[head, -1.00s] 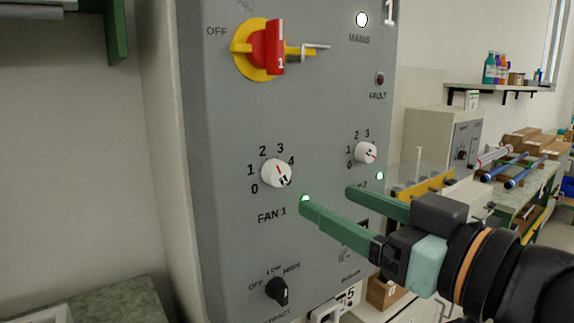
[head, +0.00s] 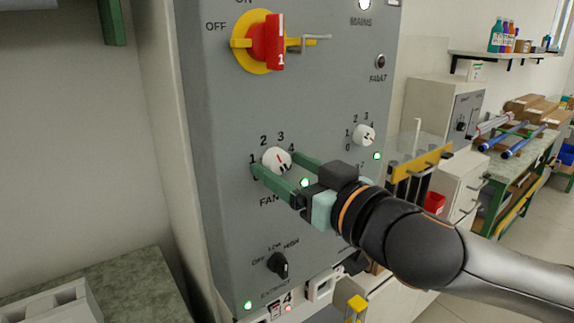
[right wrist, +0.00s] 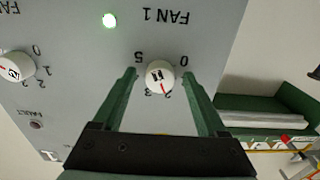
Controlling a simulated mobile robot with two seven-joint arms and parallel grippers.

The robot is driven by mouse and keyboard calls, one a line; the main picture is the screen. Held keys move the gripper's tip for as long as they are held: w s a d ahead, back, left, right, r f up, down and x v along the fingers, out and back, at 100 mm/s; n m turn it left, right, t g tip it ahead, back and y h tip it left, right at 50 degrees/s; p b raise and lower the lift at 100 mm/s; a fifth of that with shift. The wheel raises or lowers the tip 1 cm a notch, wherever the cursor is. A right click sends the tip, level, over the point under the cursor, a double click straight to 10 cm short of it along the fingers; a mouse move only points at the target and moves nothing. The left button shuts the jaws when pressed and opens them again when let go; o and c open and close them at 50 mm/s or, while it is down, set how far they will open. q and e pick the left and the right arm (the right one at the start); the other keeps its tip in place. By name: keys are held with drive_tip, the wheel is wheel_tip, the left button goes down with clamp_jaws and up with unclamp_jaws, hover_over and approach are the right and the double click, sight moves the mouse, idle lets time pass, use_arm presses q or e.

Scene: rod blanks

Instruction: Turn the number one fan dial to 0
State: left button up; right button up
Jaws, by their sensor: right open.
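The FAN 1 dial (head: 276,158) is a round white knob with a red pointer line on the grey panel, with numbers around it. It also shows in the right wrist view (right wrist: 160,74), where its red line points toward the 2 and 3 side; I cannot tell the exact setting. My right gripper (head: 275,164) is open, with one green finger on each side of the dial. In the right wrist view its fingertips (right wrist: 159,73) flank the knob with small gaps. The 0 is hidden in the head view. My left gripper is out of view.
The FAN 2 dial (head: 364,135) is to the right on the same panel (head: 225,215). A red and yellow mains switch (head: 268,42) is above, and a black EXTRACT knob (head: 279,264) is below. A green-topped bench (head: 130,285) is at the lower left.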

clamp_jaws()
idle(0.6)
